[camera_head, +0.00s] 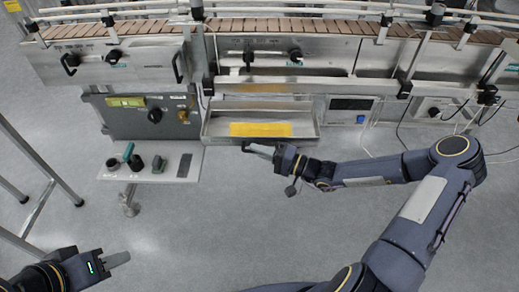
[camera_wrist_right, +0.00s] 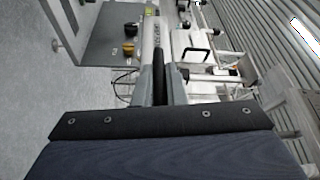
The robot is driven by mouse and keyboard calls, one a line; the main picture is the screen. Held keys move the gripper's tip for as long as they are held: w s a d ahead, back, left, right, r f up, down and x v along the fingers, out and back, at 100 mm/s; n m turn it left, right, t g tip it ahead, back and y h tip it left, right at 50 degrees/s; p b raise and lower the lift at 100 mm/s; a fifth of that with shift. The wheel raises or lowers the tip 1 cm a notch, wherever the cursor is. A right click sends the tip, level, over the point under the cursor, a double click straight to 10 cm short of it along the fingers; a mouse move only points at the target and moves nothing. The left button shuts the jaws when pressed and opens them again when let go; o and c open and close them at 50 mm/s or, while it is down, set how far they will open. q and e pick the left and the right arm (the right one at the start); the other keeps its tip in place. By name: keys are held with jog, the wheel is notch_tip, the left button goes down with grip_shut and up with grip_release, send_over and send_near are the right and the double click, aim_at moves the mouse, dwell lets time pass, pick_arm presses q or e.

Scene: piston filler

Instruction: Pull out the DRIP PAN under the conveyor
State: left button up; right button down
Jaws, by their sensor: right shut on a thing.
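The drip pan (camera_head: 305,131) is a shallow silver tray under the conveyor, with a yellow panel inside. Its front part sticks out and its inside shows from above. My right gripper (camera_head: 258,149) is at the middle of the pan's front edge, shut on the pan's handle, which the fingers mostly hide in the head view. In the right wrist view, the right gripper's fingers (camera_wrist_right: 161,92) close around a dark bar in front of the pale pan front (camera_wrist_right: 150,40). My left gripper (camera_head: 115,260) is at the lower left, away from the pan; its finger gap is unclear.
The conveyor (camera_head: 270,27) runs across the top. A control cabinet (camera_head: 140,115) stands left of the pan, above a small shelf (camera_head: 155,172) with dark parts. A display box (camera_head: 352,110) is to the right. Metal legs stand far left. Floor in front is clear.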

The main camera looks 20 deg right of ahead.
pick_arm(q)
jog(key=shift+s+a, duration=0.1)
jog(key=shift+s, duration=0.25)
pick_arm(e)
jog(key=shift+s+a, duration=0.1)
jog(key=shift+s, duration=0.25)
jog(key=c, duration=1.5)
grip_release()
pick_arm(q)
jog(key=shift+r+p, duration=0.6)
jog(key=shift+r, duration=0.05)
pick_arm(e)
jog(key=v, duration=0.7)
jog(key=shift+s+d, duration=0.25)
jog(key=shift+d, duration=0.1)
